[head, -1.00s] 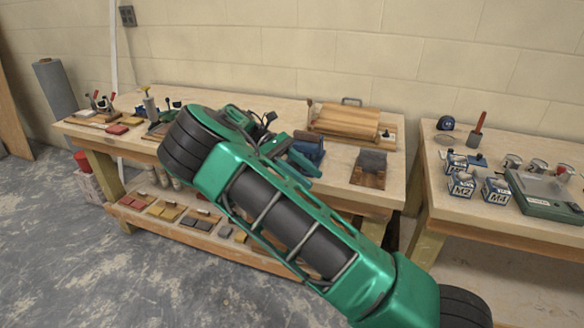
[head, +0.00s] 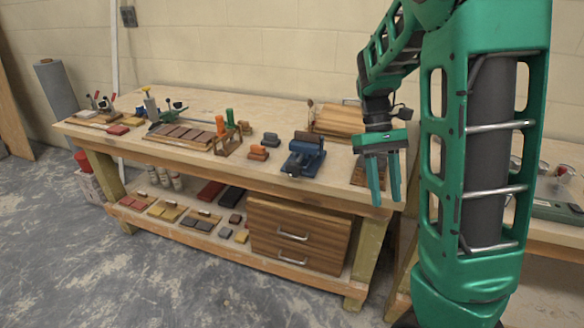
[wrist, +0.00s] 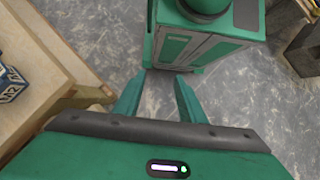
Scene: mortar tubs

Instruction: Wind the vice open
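The blue vice (head: 304,154) stands on the long workbench near its front edge, right of the bench's middle in the head view. Its handle end faces the front, but the handle is too small to make out clearly. My gripper (head: 384,198) hangs to the right of the vice, in front of the bench's right end, with its fingers pointing down. The two green fingers are apart with nothing between them. The wrist view also shows my gripper (wrist: 157,95) with spread, empty fingers above the floor.
The long workbench (head: 340,183) carries a wooden rack (head: 180,136), orange and grey blocks (head: 258,153) left of the vice, and a wooden box (head: 338,121) behind it. A drawer unit (head: 298,236) stands below. A second bench (head: 555,232) is at right, partly hidden by my arm.

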